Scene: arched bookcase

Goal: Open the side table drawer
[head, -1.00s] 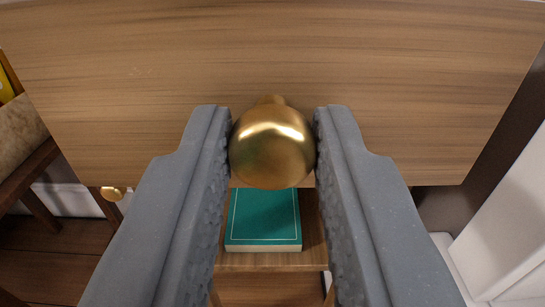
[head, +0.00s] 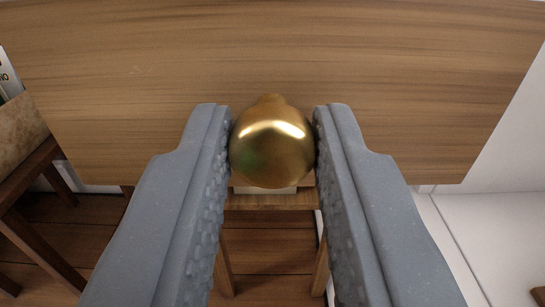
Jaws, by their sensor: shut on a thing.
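The wooden drawer front (head: 390,80) of the side table fills the upper half of the head view. Its round brass knob (head: 271,150) is at the middle. My gripper (head: 272,148) has its two grey fingers on either side of the knob, touching it, and is shut on it. Below the drawer front, the front edge of the table's lower shelf (head: 270,202) and two table legs (head: 320,265) show. The inside of the drawer is hidden behind its front.
The pale edge of a book (head: 262,190) shows on the lower shelf. Dark wood furniture (head: 35,235) with a tan object (head: 15,135) stands at the left. Bare wooden floor (head: 270,265) lies below, and a white surface (head: 480,235) is at the right.

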